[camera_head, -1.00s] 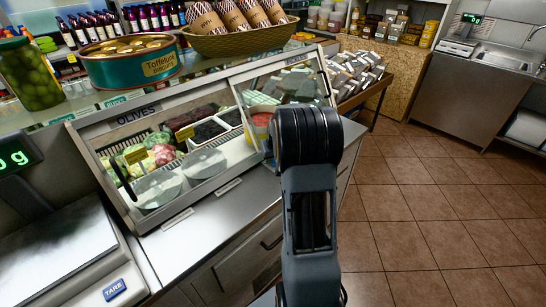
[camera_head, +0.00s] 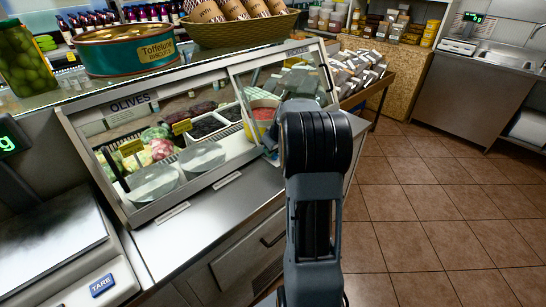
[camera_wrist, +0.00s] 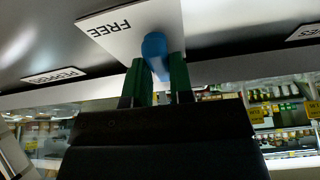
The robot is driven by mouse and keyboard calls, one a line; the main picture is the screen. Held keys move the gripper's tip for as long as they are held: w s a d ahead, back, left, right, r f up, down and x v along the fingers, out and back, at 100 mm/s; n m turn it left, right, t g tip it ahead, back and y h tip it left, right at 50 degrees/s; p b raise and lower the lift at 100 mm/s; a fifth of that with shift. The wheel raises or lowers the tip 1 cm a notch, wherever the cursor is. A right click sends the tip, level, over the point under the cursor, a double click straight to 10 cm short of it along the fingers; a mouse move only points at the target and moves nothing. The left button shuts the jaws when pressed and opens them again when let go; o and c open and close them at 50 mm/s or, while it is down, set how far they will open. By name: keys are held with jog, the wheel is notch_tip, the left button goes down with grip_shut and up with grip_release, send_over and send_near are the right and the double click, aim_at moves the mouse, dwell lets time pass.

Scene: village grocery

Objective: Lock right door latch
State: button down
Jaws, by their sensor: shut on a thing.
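The latch (camera_wrist: 155,46) is a rounded blue knob on a white plate lettered "FREE" (camera_wrist: 113,30) in the wrist view. My gripper (camera_wrist: 160,80) has green fingers on both sides of the knob and is shut on it. The display case shows in the head view with a left door marked "OLIVES" (camera_head: 134,104) and a glass right door (camera_head: 262,84). My arm stands in front of the case's right end and hides most of my gripper and the latch in the head view.
A metal counter (camera_head: 213,218) runs below the case, with a scale (camera_head: 52,246) at the left. A green tin (camera_head: 126,52), a jar of olives (camera_head: 26,68) and a basket (camera_head: 240,27) stand on top. Tiled floor (camera_head: 430,200) is open to the right.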

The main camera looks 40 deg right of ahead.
jog(key=shift+n, duration=0.5)
jog(key=c, duration=1)
grip_release()
jog(key=shift+r, duration=0.1)
jog(key=v, duration=1.3)
jog(key=shift+d+r+p, duration=0.2)
jog(key=shift+r+p, duration=0.1)
jog(key=shift+p, duration=0.1)
